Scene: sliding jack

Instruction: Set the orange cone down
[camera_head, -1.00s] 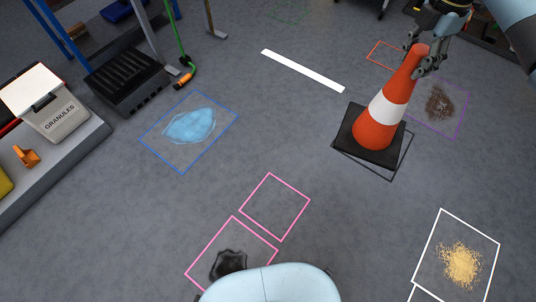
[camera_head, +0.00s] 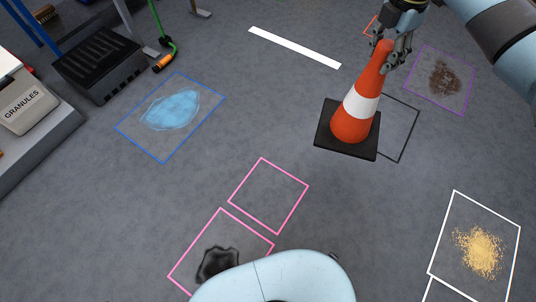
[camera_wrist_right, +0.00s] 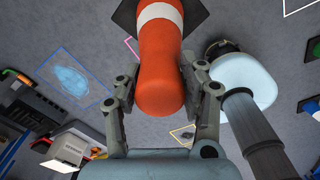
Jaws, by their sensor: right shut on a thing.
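The orange cone (camera_head: 367,82) has a white band and a square black base (camera_head: 330,138). It stands about upright in the head view, right of centre. My right gripper (camera_head: 391,48) is shut on its top from above. In the right wrist view, its fingers (camera_wrist_right: 162,82) flank the tip of the cone (camera_wrist_right: 160,62). The base covers the left part of a black outlined square (camera_head: 408,123) on the floor; the square's right part is bare. I cannot tell whether the base touches the floor. My left gripper is not in view.
A blue-outlined puddle (camera_head: 169,110), pink squares (camera_head: 268,195), one with a dark stain (camera_head: 217,264), a purple-outlined brown spill (camera_head: 445,78) and a white-outlined yellow spill (camera_head: 480,250) mark the floor. A black crate (camera_head: 98,65) is at upper left.

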